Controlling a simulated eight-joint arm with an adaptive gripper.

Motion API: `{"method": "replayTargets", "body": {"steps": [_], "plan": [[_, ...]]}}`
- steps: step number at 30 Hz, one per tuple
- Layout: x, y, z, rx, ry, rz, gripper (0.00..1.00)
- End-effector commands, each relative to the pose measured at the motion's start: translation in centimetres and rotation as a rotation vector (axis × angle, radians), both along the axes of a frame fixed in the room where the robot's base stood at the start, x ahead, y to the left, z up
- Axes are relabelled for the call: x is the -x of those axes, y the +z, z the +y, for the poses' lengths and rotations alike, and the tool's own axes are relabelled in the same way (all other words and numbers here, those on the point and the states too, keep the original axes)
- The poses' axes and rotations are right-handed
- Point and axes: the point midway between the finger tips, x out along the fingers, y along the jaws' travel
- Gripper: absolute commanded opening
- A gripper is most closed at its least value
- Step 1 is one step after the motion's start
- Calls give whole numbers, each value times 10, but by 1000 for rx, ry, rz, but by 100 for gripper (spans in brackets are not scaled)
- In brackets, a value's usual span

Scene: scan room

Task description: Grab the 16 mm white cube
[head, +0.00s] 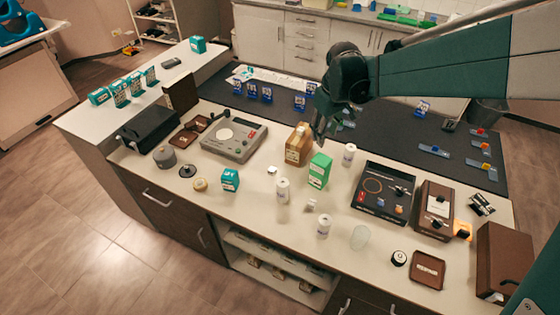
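A small white block (271,169), which looks like a cube, lies on the pale counter (260,205) left of the green box (320,170). Another small whitish object (311,204) stands in front of the green box; its shape is too small to make out. I cannot tell sizes, so I cannot tell which is the 16 mm cube.
White bottles (283,190), (324,226) and (349,154) stand around the green box. A teal box (230,180) and a grey device (234,136) are to the left. A black kit (383,193) and a clear cup (360,237) are to the right. The front middle counter has some bare room.

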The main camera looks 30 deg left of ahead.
Motion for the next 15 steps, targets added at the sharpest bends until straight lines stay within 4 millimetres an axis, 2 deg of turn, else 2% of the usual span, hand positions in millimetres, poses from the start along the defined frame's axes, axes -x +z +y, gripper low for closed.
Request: {"method": "replayTargets", "body": {"steps": [1, 15], "plan": [[-2, -9, 13, 5, 21, 5, 35], [-5, -92, 112, 59, 206, 64, 35]]}}
